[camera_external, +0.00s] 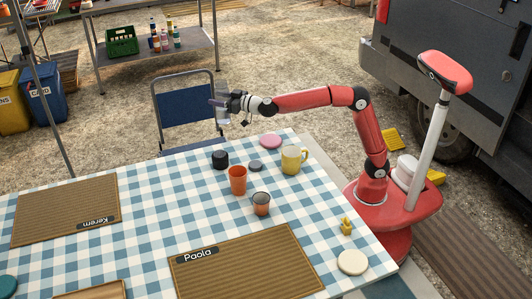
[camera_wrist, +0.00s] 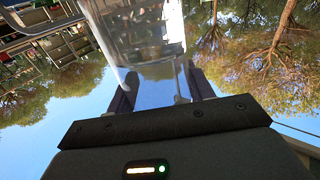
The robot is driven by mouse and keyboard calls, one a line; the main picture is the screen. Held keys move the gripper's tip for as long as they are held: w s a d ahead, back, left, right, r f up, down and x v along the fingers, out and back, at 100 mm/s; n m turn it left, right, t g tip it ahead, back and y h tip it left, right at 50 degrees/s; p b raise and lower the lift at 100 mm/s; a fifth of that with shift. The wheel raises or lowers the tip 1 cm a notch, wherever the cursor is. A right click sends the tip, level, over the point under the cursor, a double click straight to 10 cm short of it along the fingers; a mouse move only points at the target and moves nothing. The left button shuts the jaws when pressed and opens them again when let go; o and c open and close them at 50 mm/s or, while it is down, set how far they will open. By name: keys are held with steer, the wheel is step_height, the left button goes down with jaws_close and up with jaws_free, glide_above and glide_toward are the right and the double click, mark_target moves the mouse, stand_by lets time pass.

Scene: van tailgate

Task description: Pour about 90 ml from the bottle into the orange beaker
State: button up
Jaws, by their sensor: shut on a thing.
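My gripper (camera_external: 228,103) is shut on a clear bottle (camera_external: 222,115), held in the air above the far edge of the table, near the blue chair. The bottle looks roughly upright in the external view. In the wrist view the clear bottle (camera_wrist: 140,35) sits between my two fingers (camera_wrist: 160,90); its liquid level is hard to read. The orange beaker (camera_external: 237,182) stands upright on the checked cloth, nearer the camera than my gripper and apart from the bottle. The inside of the beaker is too small to tell.
A pink disc (camera_external: 270,140) lies behind. A blue chair (camera_external: 187,106) stands beyond the table. The cloth left of the beaker is clear.

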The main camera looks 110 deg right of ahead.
steer(key=w+a+r+y+p, duration=0.1)
steer(key=w+a, duration=0.2)
steer(key=a, duration=0.4)
steer(key=w+a+n+t+p, duration=0.1)
steer(key=w+a, duration=0.3)
steer(key=a, duration=0.3)
steer(key=w+a+r+y+p, duration=0.1)
steer(key=w+a, duration=0.2)
steer(key=a, duration=0.4)
steer(key=w+a+f+n+y, duration=0.1)
steer(key=a+f, duration=0.1)
steer(key=a, duration=0.7)
steer(key=w+a+f+n+t+y+p, duration=0.1)
steer(key=a, duration=0.9)
steer(key=shift+f+t, duration=0.3)
steer(key=shift+f, duration=0.05)
steer(key=shift+a, duration=0.1)
